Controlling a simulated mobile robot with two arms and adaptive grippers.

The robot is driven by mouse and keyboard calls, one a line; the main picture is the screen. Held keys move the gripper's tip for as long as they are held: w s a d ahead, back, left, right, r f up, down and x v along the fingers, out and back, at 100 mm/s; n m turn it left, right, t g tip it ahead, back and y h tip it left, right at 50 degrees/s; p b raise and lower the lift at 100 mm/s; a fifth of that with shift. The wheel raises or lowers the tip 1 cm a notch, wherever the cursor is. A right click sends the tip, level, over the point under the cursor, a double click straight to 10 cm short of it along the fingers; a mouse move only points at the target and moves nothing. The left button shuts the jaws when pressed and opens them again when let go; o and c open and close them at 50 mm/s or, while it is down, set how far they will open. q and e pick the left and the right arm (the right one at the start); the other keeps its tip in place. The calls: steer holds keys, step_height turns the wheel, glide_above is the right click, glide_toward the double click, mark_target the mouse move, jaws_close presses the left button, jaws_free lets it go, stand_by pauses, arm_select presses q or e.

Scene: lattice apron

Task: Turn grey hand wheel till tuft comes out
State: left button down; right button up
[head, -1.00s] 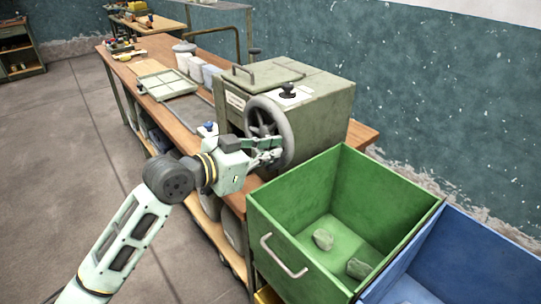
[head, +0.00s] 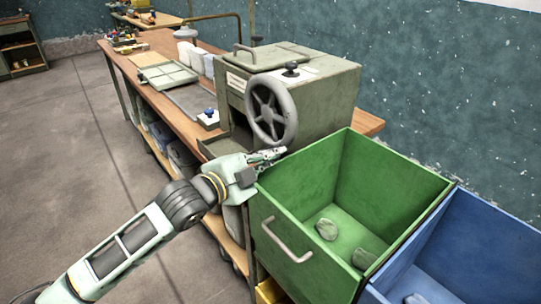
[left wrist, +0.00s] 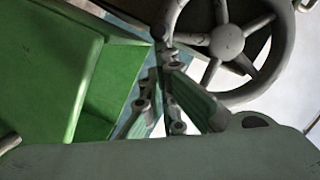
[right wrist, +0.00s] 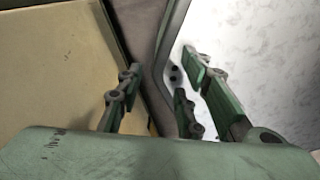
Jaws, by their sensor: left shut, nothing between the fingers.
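The grey hand wheel (head: 271,112) is mounted on the front of a grey-green machine (head: 325,105). It also shows at the top of the left wrist view (left wrist: 228,42). My left gripper (head: 284,151) is shut and empty, just below the wheel's rim and beside the green bin's corner; its fingers meet in the left wrist view (left wrist: 161,62). An open tray or chute (head: 226,149) sits low on the machine's front, left of the wheel; I see no tuft in its visible part. My right gripper (right wrist: 158,82) shows only in its wrist view, fingers apart and nothing between them.
A green bin (head: 283,190) stands in front of the machine with two grey-green lumps (head: 327,229) inside. A blue bin (head: 495,225) adjoins it on the right. The wooden bench (head: 150,45) carries a framed tray (head: 168,75) and white containers (head: 188,55). Bare floor lies left.

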arm_select(q)
steer(key=shift+w+a+f, duration=0.25)
steer(key=shift+w+f, duration=0.15)
steer(key=shift+f, duration=0.1)
steer(key=shift+f, duration=0.1)
steer(key=v, duration=1.2)
steer(key=shift+f, duration=0.1)
stand_by(0.7)
